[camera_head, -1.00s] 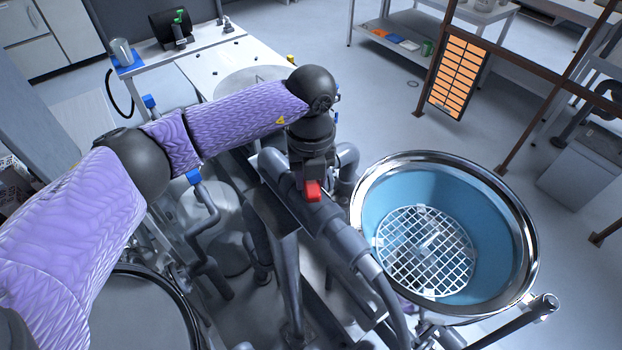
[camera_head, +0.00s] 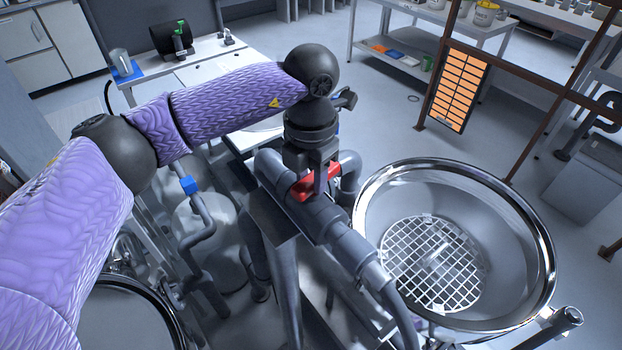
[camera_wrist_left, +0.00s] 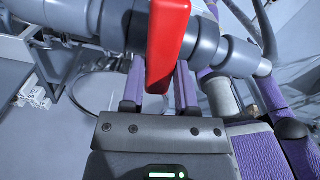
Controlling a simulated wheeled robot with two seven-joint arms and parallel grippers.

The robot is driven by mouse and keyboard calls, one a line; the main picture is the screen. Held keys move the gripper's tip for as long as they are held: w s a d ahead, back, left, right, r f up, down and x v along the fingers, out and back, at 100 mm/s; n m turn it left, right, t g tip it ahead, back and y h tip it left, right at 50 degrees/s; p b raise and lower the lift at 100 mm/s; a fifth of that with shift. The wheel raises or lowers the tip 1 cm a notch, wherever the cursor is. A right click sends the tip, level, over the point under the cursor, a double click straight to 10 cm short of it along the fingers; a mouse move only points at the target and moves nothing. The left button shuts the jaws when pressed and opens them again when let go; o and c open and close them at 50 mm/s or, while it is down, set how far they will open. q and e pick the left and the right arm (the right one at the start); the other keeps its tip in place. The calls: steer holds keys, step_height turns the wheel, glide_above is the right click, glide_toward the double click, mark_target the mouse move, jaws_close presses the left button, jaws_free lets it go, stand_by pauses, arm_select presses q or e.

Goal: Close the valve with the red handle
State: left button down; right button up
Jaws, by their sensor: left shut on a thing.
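The red valve handle (camera_head: 304,188) sits on a grey pipe (camera_head: 330,222) left of the hopper in the head view. It lies across the pipe's length. My left gripper (camera_head: 318,178) comes down on it from above and is shut on it, partly hiding it. In the left wrist view the red handle (camera_wrist_left: 167,45) stands between the two purple fingers of my left gripper (camera_wrist_left: 160,80), with the grey pipe (camera_wrist_left: 210,45) running crosswise behind. My right gripper is not in view.
The round steel-rimmed hopper (camera_head: 538,235) with a white grid (camera_head: 430,262) inside stands right of the valve. Several grey pipes and a post crowd the space under my left arm. A white table (camera_head: 215,70) stands behind. Open floor lies at the back right.

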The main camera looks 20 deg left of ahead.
arm_select(q)
steer(key=shift+m+b, duration=0.45)
steer(key=shift+m, duration=0.55)
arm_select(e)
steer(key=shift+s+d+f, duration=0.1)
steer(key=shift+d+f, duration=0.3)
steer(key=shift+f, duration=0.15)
arm_select(q)
steer(key=shift+r, duration=0.1)
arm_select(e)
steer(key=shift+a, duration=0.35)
arm_select(q)
steer(key=shift+c, duration=1.8)
jaws_free()
